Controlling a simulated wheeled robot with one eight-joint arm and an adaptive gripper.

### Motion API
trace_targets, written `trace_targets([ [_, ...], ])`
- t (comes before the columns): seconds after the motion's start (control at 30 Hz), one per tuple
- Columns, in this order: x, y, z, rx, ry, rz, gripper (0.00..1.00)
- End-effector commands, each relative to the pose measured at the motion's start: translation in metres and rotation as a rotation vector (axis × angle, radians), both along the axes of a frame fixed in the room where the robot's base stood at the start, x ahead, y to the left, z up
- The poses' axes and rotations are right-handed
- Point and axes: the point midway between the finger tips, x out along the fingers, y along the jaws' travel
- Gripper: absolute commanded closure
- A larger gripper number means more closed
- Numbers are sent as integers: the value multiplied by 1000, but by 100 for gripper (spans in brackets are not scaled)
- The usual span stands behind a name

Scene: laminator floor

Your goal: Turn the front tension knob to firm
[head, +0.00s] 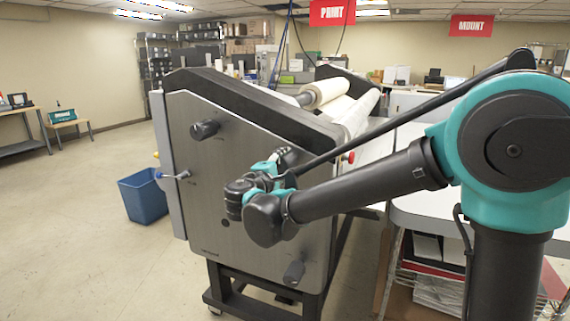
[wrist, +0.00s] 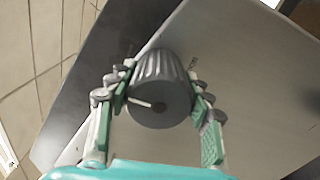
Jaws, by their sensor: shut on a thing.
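A dark grey fluted knob (wrist: 160,92) fills the middle of the wrist view, on the metal side panel (wrist: 245,75). A white line on its round face points left. My gripper (wrist: 159,84) is around this knob, one green-padded finger on each side, shut on it. In the head view, my gripper (head: 284,157) is at the upper right part of the laminator's side panel (head: 215,215) and hides the held knob. Two other dark knobs show on this panel, one at upper left (head: 205,129) and one at lower right (head: 294,271).
A small crank handle (head: 178,175) sticks out at the panel's left edge. A red button (head: 348,157) is right of my gripper. A blue bin (head: 143,196) stands on the floor to the left. A white-topped table (head: 425,207) is at right. The left floor is open.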

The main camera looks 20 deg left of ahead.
Motion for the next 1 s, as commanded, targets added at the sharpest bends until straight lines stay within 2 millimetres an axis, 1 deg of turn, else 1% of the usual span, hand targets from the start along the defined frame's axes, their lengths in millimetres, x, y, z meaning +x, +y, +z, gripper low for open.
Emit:
trace_targets([
  [0.07,0,-1,-1,0,3,0,78],
  [0.1,0,-1,-1,0,3,0,48],
  [0.27,0,0,-1,0,2,0,29],
  [0.57,-1,0,0,-1,1,0,29],
  [0.67,-7,1,0,-1,0,2,29],
  [0.77,-19,2,0,-1,0,2,29],
  [1.0,-68,6,0,-1,1,4,29],
])
